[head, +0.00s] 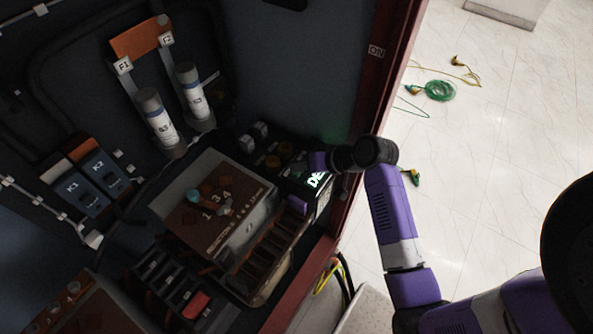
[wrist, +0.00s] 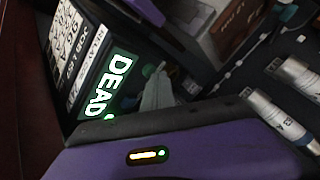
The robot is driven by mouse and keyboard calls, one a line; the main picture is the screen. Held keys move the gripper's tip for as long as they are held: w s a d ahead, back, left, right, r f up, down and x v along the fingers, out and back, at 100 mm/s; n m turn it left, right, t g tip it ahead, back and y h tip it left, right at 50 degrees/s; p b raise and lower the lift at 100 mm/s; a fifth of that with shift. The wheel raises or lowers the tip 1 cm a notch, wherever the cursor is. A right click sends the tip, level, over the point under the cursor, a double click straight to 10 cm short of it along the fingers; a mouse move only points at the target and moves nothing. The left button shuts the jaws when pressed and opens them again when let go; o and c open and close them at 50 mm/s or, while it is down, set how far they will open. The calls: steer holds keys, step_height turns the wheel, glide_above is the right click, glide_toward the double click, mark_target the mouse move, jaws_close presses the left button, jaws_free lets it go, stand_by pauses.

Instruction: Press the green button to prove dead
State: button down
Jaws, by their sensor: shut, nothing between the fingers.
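A lit panel reading DEAD in green (wrist: 108,85) shows in the wrist view, and its lettering also shows in the head view (head: 318,180). A small round green button (wrist: 148,70) is just right of the panel. My gripper's grey fingertips (wrist: 157,90) are shut and empty, right by the button. I cannot tell whether they touch it. In the head view my gripper (head: 318,160) reaches into the cabinet above the panel, and its fingertips are hard to make out.
A box with a brown numbered top (head: 215,205) stands left of the panel. Two white-and-grey cylinders (head: 160,118) stand further back. The red cabinet edge (head: 372,95) runs close beside my arm. Green cable (head: 438,90) lies on the pale floor outside.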

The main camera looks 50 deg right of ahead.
steer(key=shift+r+p, duration=0.65)
steer(key=shift+r, duration=0.1)
step_height(320, 180, up, 5)
steer(key=p, duration=0.5)
stand_by(0.7)
